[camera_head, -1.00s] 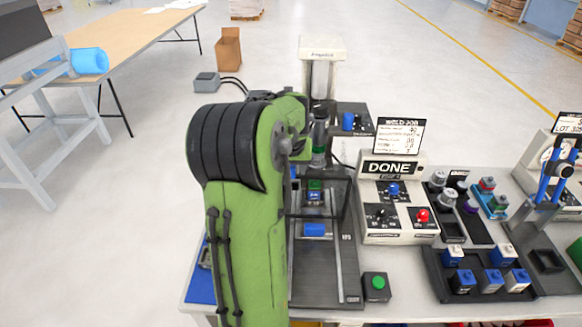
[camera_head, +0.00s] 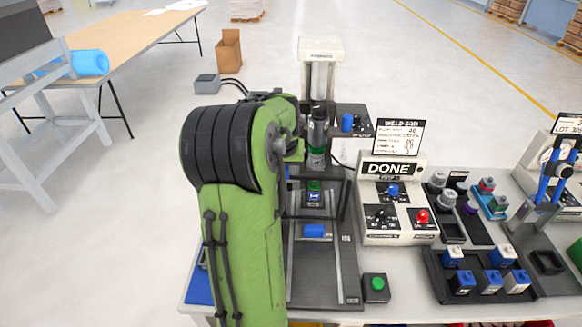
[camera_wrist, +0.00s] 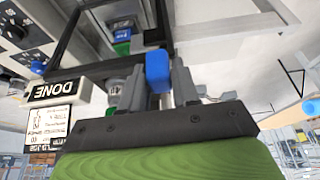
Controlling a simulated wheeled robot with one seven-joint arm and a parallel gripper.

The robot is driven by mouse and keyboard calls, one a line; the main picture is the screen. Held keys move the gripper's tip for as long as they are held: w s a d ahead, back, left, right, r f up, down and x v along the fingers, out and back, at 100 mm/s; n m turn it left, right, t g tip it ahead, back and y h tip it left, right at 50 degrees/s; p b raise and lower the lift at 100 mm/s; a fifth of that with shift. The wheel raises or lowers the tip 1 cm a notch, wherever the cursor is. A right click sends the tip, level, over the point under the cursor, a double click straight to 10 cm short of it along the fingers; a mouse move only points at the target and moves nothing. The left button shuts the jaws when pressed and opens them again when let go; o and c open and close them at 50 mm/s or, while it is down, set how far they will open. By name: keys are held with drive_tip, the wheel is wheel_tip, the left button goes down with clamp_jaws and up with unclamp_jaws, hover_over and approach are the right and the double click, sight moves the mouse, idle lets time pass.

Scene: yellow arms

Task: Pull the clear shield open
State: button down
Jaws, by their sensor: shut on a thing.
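The clear shield (camera_head: 343,199) is a see-through panel in a dark frame over the black fixture at the centre of the head view. Its dark frame (camera_wrist: 112,66) crosses the wrist view. My gripper (camera_wrist: 159,84) is shut on a blue handle (camera_wrist: 157,71) beside the frame. In the head view my green arm hides most of the gripper and handle. A workpiece with green and blue parts (camera_head: 314,195) sits inside the fixture.
The control box with the DONE display (camera_head: 388,170) stands close right of the fixture. A green button (camera_head: 377,284) sits at the table's front edge. A black tray of blue and white parts (camera_head: 438,268) lies farther right. The floor left of the station is open.

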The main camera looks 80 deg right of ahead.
drive_tip(key=w+a+p, duration=0.1)
drive_tip(key=w+a, duration=0.2)
drive_tip(key=w, duration=1.2)
drive_tip(key=shift+a, duration=0.2)
drive_tip(key=shift+w, duration=0.1)
drive_tip(key=c, duration=0.9)
unclamp_jaws()
drive_tip(key=shift+r, duration=0.1)
drive_tip(key=p+v, duration=0.2)
drive_tip(key=v, duration=1.3)
drive_tip(key=shift+a+r, duration=0.15)
drive_tip(key=shift+r, duration=0.1)
